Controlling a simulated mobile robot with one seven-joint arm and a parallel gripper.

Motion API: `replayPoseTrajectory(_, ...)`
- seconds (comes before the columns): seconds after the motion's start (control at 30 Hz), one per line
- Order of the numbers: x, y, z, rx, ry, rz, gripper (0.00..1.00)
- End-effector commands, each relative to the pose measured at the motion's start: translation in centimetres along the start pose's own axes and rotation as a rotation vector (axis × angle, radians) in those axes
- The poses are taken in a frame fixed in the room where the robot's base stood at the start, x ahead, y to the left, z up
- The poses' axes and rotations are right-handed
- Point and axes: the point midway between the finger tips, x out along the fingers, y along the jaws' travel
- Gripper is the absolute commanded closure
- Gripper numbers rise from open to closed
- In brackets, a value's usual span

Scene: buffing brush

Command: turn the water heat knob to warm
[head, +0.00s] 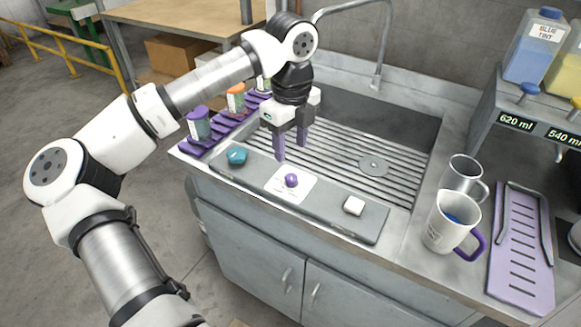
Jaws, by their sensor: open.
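A small purple knob (291,180) sits on a white plate on the grey panel (325,211) along the sink's front edge; it looks like the water heat knob. Its markings are too small to read, so its setting cannot be told. My gripper (291,151) points down with its purple fingers apart and empty. It is above and just behind the knob in the picture, and does not appear to touch it. A teal knob-like piece (236,156) sits at the panel's left and a white block (353,205) at its right.
Bottles stand on a purple rack (215,137) left of the ribbed sink (345,150). A tall faucet (377,78) rises behind. A clear mug (463,176), a white mug (441,224) and a purple drip tray (521,255) are at right. The panel's surface is mostly clear.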

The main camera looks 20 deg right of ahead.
Motion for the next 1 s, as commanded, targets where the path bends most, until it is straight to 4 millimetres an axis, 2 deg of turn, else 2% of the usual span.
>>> replayPoseTrajectory(0.2,4.5,0.0,-0.2,0.003,0.006,0.000,0.53)
replayPoseTrajectory(0.43,7.8,0.0,-0.1,0.002,0.004,-0.001,0.53)
replayPoseTrajectory(0.6,8.7,-0.1,-0.1,0.002,0.002,-0.003,0.53)
replayPoseTrajectory(0.83,8.8,-0.1,-0.1,0.003,0.002,-0.002,0.53)
replayPoseTrajectory(0.87,8.8,-0.1,-0.1,0.003,0.002,-0.002,0.55)
replayPoseTrajectory(1.0,8.7,-0.1,-0.1,0.003,0.002,-0.002,0.73)
